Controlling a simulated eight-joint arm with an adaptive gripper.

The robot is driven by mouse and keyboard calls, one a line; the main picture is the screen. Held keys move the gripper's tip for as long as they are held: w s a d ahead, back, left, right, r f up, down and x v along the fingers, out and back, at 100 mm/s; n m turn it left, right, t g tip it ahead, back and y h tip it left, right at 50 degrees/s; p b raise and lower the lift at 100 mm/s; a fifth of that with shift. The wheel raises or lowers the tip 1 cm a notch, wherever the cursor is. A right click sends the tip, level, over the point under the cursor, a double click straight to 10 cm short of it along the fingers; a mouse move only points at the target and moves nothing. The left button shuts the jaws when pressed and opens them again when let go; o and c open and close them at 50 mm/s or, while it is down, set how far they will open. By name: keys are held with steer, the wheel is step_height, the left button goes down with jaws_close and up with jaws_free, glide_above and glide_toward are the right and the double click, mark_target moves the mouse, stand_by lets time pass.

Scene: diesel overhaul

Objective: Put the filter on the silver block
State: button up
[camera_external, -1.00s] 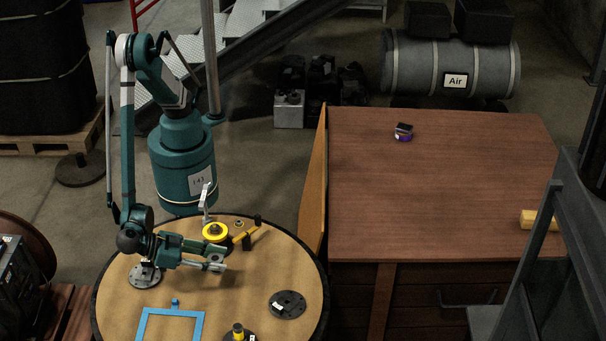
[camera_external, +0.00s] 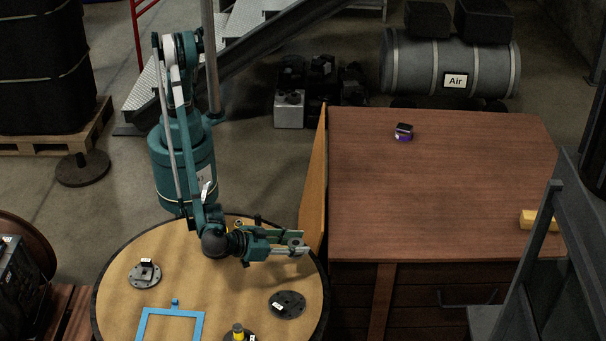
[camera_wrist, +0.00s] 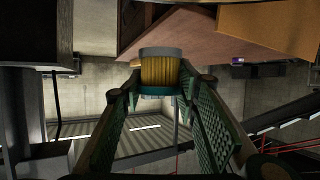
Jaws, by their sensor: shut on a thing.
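My gripper (camera_wrist: 160,92) is shut on the filter (camera_wrist: 160,68), a short cylinder with a yellow pleated middle and grey and teal ends, in the wrist view. In the external view my gripper (camera_external: 297,243) is above the right rear rim of the round table, near the upright wooden panel. The filter cannot be made out clearly there. A silver-grey block (camera_external: 289,115) stands on the floor behind, among dark objects; I cannot tell whether it is the task's silver block.
The round table (camera_external: 235,290) bears dark discs (camera_external: 287,305), a blue frame (camera_external: 146,325) and a yellow-topped part (camera_external: 238,331). The upright wooden panel (camera_external: 314,185) borders the brown cabinet (camera_external: 430,185). Its top is mostly clear, with a purple-black item (camera_external: 404,132) and yellow block (camera_external: 536,219).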

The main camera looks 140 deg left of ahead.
steer(key=w+a+n+g, duration=0.2)
steer(key=a, duration=1.1)
steer(key=w+a+n+g, duration=0.1)
steer(key=w+a, duration=0.1)
steer(key=a, duration=1.2)
steer(key=s+a+r+n+g+p, duration=0.1)
steer(key=s+a+g, duration=0.1)
steer(key=a, duration=1.1)
steer(key=s+a+r+n+g, duration=0.1)
steer(key=s+a+n, duration=0.1)
steer(key=a, duration=1)
steer(key=s+a+n+g, duration=0.1)
steer(key=s+a+g, duration=0.1)
steer(key=s+a, duration=0.8)
steer(key=s+a+r+n+g+h, duration=0.1)
steer(key=s+a+n+g, duration=0.1)
steer(key=s+a, duration=0.8)
steer(key=s+a+n+g+p, duration=0.1)
steer(key=s+a, duration=0.9)
steer(key=a, duration=1.4)
steer(key=shift+r+n+g, duration=0.2)
steer(key=shift+n+g, duration=0.1)
steer(key=shift+g, duration=0.2)
steer(key=shift+s, duration=0.15)
steer(key=shift+f+b, duration=0.6)
steer(key=shift+f, duration=2.55)
steer(key=shift+f, duration=0.1)
